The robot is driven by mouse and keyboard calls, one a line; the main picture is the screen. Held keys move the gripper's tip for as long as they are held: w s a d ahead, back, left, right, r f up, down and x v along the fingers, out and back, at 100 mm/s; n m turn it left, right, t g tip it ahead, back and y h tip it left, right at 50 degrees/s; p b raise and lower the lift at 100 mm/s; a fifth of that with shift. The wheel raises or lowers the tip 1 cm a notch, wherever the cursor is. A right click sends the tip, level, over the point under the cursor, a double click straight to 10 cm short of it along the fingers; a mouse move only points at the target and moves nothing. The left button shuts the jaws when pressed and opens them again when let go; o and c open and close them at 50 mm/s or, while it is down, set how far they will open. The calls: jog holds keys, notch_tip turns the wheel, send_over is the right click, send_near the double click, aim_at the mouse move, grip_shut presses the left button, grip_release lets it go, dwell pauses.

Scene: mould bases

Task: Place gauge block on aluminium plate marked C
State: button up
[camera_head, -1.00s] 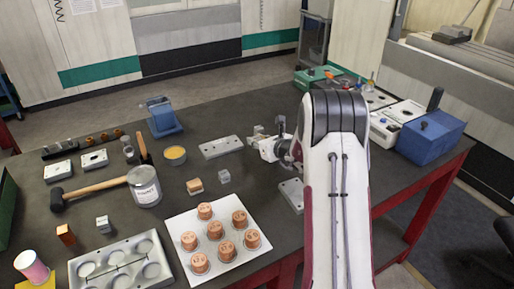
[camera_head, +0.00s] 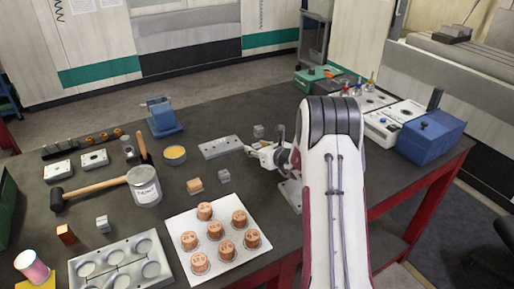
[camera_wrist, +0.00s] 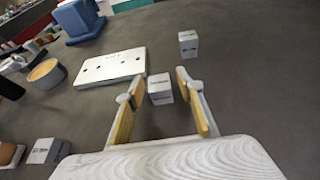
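A small grey metal block (camera_wrist: 160,90) with dark lettering stands on the table between and just beyond my fingertips in the wrist view. My gripper (camera_wrist: 161,82) is open, with its yellow-padded fingers apart and a gap on each side of that block. In the head view my gripper (camera_head: 252,150) is low, beside the right end of a pale aluminium plate (camera_head: 221,147). This plate also shows in the wrist view (camera_wrist: 110,68), left of my fingers; its marking is too small to read. A similar block (camera_head: 258,130) stands farther back, also in the wrist view (camera_wrist: 188,43).
Another grey block (camera_head: 224,175) and a wooden block (camera_head: 194,186) stand in front of the plate. A yellow dish (camera_head: 174,155) and blue vise (camera_head: 165,118) are to the left. Another plate (camera_head: 290,192) lies partly behind my arm. A white board (camera_head: 190,217) holds several copper-coloured pieces.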

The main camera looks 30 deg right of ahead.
jog(key=shift+r, duration=0.15)
jog(key=shift+v, duration=6)
